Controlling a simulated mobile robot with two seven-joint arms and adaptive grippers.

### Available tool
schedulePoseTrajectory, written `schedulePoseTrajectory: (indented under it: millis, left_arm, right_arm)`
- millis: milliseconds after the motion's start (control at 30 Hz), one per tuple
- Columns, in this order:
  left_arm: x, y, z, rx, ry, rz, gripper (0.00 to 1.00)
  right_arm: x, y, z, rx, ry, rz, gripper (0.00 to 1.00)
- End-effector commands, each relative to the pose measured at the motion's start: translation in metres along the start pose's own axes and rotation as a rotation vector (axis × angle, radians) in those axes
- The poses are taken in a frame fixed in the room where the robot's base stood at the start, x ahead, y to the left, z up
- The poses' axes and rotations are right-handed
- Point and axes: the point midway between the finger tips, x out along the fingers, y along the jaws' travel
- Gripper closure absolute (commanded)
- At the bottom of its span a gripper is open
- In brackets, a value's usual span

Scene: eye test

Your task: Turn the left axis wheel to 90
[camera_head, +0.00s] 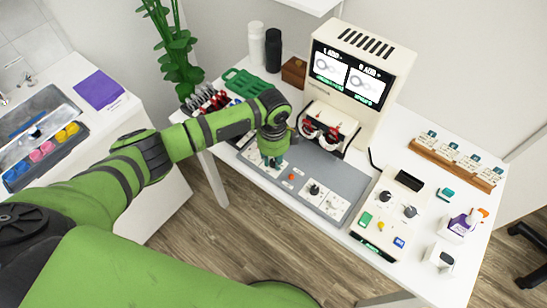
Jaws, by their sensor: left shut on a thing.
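The eye test machine (350,85) stands at the back of the white table, with two lit screens showing ring pictures. Below them is a pair of round lens holders with red parts (322,130). A grey control panel (300,165) lies in front. My left gripper (273,161) points down at the panel's left part, its jaws shut on a small control there, which fits the left axis wheel. The gripper mostly hides that wheel, and its angle cannot be read. The matching right-hand knob (315,188) is in plain view. My right gripper is out of view.
A box with dark knobs (390,215) stands right of the panel. A wooden rack (455,163) holds several cards. A green tray (245,84), white bottle (256,43) and black bottle (273,50) stand at the back left. A plant (178,60) is behind my left arm.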

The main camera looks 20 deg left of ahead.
Motion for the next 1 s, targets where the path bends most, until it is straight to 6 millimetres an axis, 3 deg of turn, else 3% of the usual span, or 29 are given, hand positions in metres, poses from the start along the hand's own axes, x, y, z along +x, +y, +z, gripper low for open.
schedulePoseTrajectory:
  millis: [500,1000]
  left_arm:
    - [0.0005,0.0002,0.0008,0.326,-0.002,0.003,1.00]
    - [0.0007,-0.0002,0.0008,0.430,-0.002,0.001,1.00]
  right_arm:
    - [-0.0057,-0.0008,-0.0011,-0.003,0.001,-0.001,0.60]
    - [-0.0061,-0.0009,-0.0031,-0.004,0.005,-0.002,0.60]
